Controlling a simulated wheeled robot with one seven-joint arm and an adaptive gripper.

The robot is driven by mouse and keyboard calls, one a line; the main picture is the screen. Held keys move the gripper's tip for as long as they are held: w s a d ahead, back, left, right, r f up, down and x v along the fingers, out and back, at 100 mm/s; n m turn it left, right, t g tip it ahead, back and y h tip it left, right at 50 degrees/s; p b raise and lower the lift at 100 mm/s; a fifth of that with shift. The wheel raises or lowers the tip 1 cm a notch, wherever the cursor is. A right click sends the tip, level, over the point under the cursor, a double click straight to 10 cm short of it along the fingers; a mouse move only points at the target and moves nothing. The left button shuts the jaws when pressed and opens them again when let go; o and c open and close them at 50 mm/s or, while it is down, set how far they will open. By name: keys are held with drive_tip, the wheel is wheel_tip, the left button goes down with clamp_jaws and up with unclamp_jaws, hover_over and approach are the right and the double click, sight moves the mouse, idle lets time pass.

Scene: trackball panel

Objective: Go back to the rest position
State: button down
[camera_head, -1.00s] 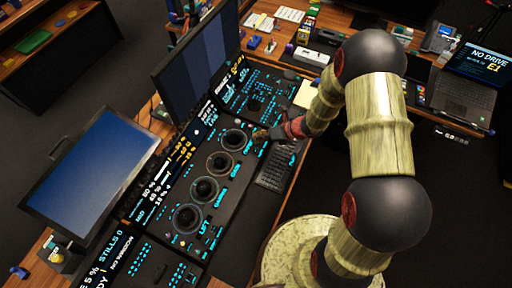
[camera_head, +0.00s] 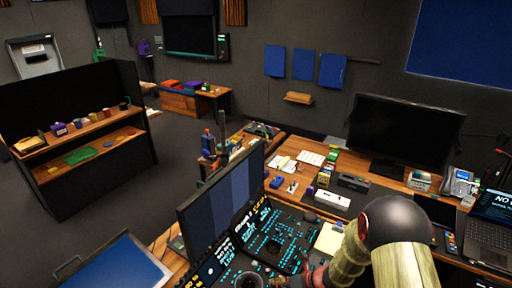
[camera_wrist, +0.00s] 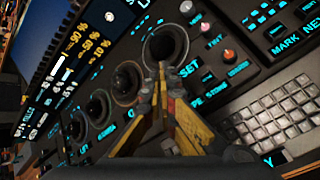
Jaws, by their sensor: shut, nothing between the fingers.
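My gripper (camera_wrist: 161,78) is shut and empty in the wrist view, its fingertips together over the dark control panel (camera_wrist: 205,98). The tips appear just below the nearest round trackball (camera_wrist: 166,44) in the picture; I cannot tell whether they touch the panel. Several more trackballs, including one (camera_wrist: 125,85), run in a row to the lower left. In the head view the panel (camera_head: 275,228) shows at the bottom centre, with one trackball (camera_head: 249,281) cut by the lower edge. My arm stands to its right, and the fingertips are not visible there.
A keyboard (camera_wrist: 280,112) lies right of my gripper. A large monitor (camera_head: 405,130), phone (camera_head: 459,183) and laptop (camera_head: 488,240) are on the right desk. A shelf (camera_head: 85,150) stands far left.

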drive_tip(key=shift+s+a+n, duration=0.2)
drive_tip(key=shift+s+n, duration=0.15)
drive_tip(key=shift+n, duration=0.55)
drive_tip(key=s+r+n+g+h+b, duration=0.1)
drive_tip(key=s+r+n+g, duration=0.2)
drive_tip(key=s+r+n, duration=0.35)
drive_tip(key=s+r+n+g, duration=0.25)
drive_tip(key=s+n, duration=0.45)
drive_tip(key=n, duration=0.4)
drive_tip(key=s+d+r+n+t+h+b, duration=0.2)
drive_tip(key=s+d+r+n, duration=0.1)
drive_tip(key=r, duration=0.4)
drive_tip(key=s+d+r+n+t+h+b, duration=0.2)
drive_tip(key=s+d+r+n, duration=0.1)
drive_tip(key=r, duration=0.5)
drive_tip(key=s+d+r+n+t+h+b, duration=0.2)
drive_tip(key=s+d+r+n+h, duration=0.1)
drive_tip(key=r+n, duration=0.4)
drive_tip(key=shift+s+d+r+t, duration=0.2)
drive_tip(key=shift+s+d+t, duration=0.15)
drive_tip(key=shift+d, duration=0.4)
